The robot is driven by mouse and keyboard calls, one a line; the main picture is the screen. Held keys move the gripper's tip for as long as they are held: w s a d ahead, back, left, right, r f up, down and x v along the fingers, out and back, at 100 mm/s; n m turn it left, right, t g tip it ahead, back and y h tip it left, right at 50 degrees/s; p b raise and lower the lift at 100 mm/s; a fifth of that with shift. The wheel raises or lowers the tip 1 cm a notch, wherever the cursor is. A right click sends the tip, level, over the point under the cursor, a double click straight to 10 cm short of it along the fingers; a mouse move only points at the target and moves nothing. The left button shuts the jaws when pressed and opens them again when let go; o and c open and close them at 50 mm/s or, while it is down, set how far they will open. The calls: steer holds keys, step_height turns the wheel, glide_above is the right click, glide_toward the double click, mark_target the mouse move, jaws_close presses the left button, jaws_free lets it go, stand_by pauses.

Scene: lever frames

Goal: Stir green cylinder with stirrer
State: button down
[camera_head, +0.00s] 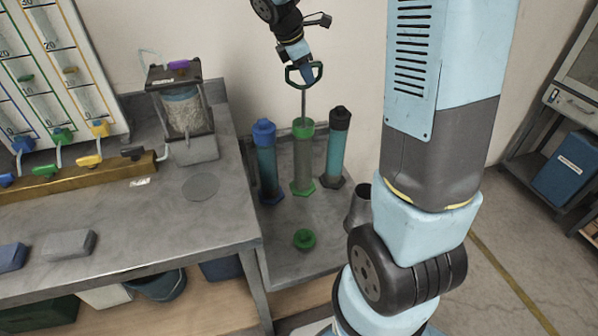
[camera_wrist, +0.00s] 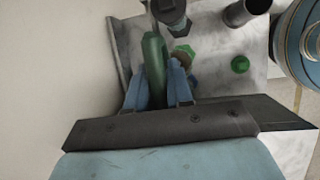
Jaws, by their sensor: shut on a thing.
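The green cylinder (camera_head: 303,165) stands upright on the lower grey table, between a blue-capped and a black-capped cylinder. It has a green collar and is uncapped. The stirrer (camera_head: 304,104) is upright, its thin grey rod running down into the cylinder's open top; its lower end is hidden inside. My gripper (camera_head: 304,74) is above the cylinder, shut on the stirrer's green loop handle. In the wrist view my blue fingers (camera_wrist: 158,80) lie on either side of the green handle (camera_wrist: 154,58). A green cap (camera_head: 304,239) lies on the table in front of the cylinder.
The blue-capped cylinder (camera_head: 265,162) and black-capped cylinder (camera_head: 337,148) stand close on either side. A grey cup (camera_head: 359,208) is at the right, near my arm. A higher bench (camera_head: 110,215) with a clear-walled apparatus (camera_head: 184,112) stands left. The wall is close behind.

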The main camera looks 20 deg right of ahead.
steer(key=shift+r, duration=3.2)
step_height(320, 180, up, 8)
steer(key=shift+f, duration=0.25)
steer(key=shift+r, duration=0.6)
